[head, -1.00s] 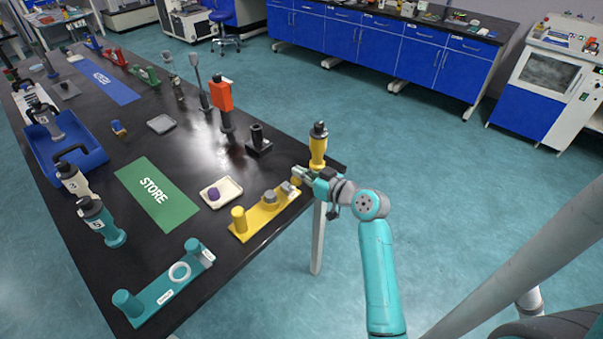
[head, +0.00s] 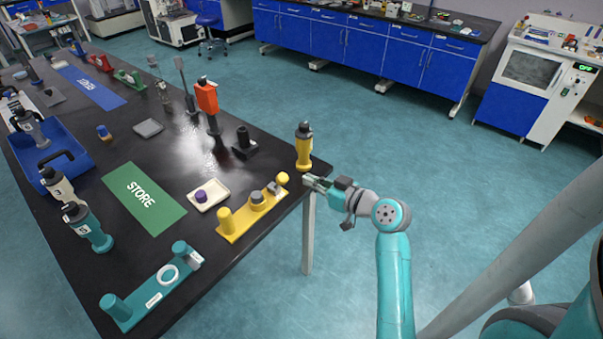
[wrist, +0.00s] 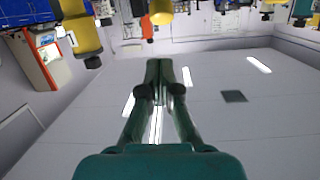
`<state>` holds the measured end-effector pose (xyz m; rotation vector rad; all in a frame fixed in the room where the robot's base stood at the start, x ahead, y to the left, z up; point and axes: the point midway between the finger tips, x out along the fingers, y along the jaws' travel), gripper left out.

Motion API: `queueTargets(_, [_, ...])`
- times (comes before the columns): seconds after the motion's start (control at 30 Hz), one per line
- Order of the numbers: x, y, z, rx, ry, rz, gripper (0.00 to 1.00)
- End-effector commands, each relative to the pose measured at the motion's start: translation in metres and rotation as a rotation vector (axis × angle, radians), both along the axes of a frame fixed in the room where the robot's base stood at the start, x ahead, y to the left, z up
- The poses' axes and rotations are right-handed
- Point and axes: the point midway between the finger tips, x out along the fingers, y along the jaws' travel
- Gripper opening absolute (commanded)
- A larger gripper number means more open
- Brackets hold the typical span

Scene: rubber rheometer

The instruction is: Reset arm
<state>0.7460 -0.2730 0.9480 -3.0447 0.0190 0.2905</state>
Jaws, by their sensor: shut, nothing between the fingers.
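My teal arm reaches toward the right edge of the black table (head: 120,165). My gripper (head: 307,180) is shut and empty, just beside the table corner in the head view. In the wrist view my gripper (wrist: 168,64) shows its two fingers together, with nothing between them. The yellow stand (head: 240,219) with a grey round piece on it lies to the left of my gripper. A yellow-and-black bottle-like tool (head: 304,148) stands upright at the table corner, just behind my gripper. My gripper appears apart from both.
A teal stand (head: 150,290), a cream tray (head: 207,197) with a purple piece, a green STORE mat (head: 143,200) and a black holder (head: 244,145) are on the table. A blue bin (head: 75,160) sits at left. The floor right of the table is free.

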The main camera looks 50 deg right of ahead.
Motion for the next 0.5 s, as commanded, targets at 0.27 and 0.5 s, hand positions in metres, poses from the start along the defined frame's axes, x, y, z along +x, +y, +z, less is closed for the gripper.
queueTargets(0.27, [-0.006,0.0,-0.001,-0.001,0.0,0.0,0.0])
queueTargets(0.5, [-0.008,0.017,-0.018,0.027,0.016,-0.019,0.0])
